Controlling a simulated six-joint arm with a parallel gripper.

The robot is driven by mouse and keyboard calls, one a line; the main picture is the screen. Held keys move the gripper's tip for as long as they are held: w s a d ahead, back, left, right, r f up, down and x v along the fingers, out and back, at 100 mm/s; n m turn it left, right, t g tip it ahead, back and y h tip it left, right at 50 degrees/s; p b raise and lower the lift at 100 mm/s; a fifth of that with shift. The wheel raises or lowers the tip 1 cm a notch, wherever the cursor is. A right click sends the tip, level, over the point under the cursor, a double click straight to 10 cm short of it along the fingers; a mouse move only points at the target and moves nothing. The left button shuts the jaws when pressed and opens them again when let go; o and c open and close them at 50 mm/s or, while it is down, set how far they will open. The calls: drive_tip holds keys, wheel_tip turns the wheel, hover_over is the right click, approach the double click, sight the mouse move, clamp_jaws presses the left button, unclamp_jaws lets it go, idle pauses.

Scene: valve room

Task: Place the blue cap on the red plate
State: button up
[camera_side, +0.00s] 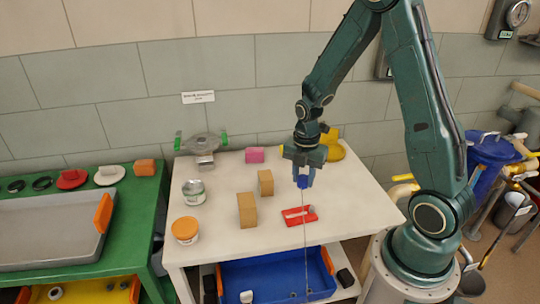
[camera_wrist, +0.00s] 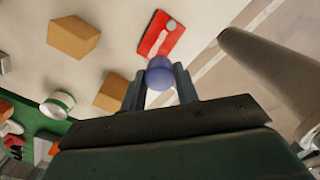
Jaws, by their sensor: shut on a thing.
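The blue cap (camera_side: 302,182) is between the fingers of my gripper (camera_side: 304,178), which is shut on it. The cap hangs above the white table in the side view. In the wrist view the blue cap (camera_wrist: 160,74) sits between the two fingertips of my gripper (camera_wrist: 160,82). The red plate (camera_side: 299,215) lies flat on the table, below and slightly in front of the cap. It also shows in the wrist view (camera_wrist: 160,36), just beyond the cap. A pale grey piece lies on the plate; its exact shape is hard to tell.
Two tan blocks (camera_side: 247,210) (camera_side: 265,183) stand left of the plate. An orange-lidded jar (camera_side: 185,230), a can (camera_side: 194,192), a pink block (camera_side: 255,155) and a yellow object (camera_side: 334,150) are also on the white table (camera_side: 350,205). Bare tabletop lies right of the plate.

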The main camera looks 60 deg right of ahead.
hover_over(300, 214)
wheel_tip(300, 214, down, 8)
drive_tip(key=shift+r, duration=0.2)
drive_tip(key=shift+f, duration=1.9)
drive_tip(key=shift+f, duration=0.15)
drive_tip(key=o, duration=0.9)
drive_tip(key=shift+o, duration=0.2)
drive_tip(key=shift+r, duration=6.2)
